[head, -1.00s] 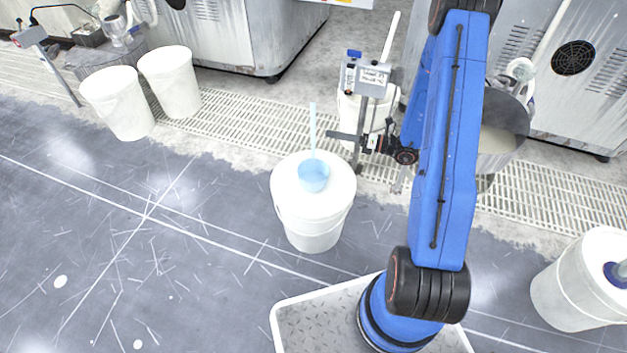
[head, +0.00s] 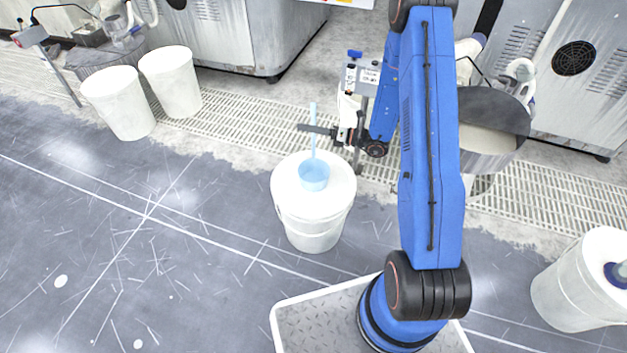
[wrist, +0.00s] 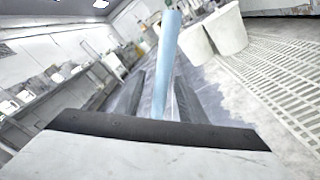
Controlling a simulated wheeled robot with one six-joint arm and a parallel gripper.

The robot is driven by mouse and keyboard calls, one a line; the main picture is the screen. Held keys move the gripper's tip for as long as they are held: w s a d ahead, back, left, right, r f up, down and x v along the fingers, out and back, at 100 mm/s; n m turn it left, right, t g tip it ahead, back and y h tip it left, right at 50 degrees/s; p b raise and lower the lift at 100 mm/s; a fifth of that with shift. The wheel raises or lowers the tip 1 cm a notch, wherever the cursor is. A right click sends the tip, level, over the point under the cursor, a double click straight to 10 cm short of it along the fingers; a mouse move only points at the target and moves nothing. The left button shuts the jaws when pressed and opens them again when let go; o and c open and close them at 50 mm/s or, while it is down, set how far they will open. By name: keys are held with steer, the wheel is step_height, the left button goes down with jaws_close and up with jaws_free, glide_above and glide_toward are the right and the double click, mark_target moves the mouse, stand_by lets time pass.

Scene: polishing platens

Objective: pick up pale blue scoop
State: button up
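The pale blue scoop (head: 313,176) stands on the white lid of a bucket (head: 314,210), its cup resting on the lid and its handle pointing up. My gripper (head: 309,128) is at the height of the upper handle, reaching in from the right. In the wrist view the scoop's handle (wrist: 166,65) runs upright between the two dark fingers of my gripper (wrist: 160,95). The fingers stand apart with gaps on both sides of the handle, so my gripper looks open. The cup is out of sight in the wrist view.
Two white buckets (head: 118,103) stand at the far left. Another lidded bucket (head: 583,280) is at the right. A grey machine (head: 228,35) stands behind the floor grating (head: 225,117). A post with a small label box (head: 362,78) rises close behind my gripper. The floor at left is clear.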

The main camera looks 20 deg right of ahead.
steer(key=shift+x, duration=0.9)
jaws_close()
steer(key=shift+r, duration=0.1)
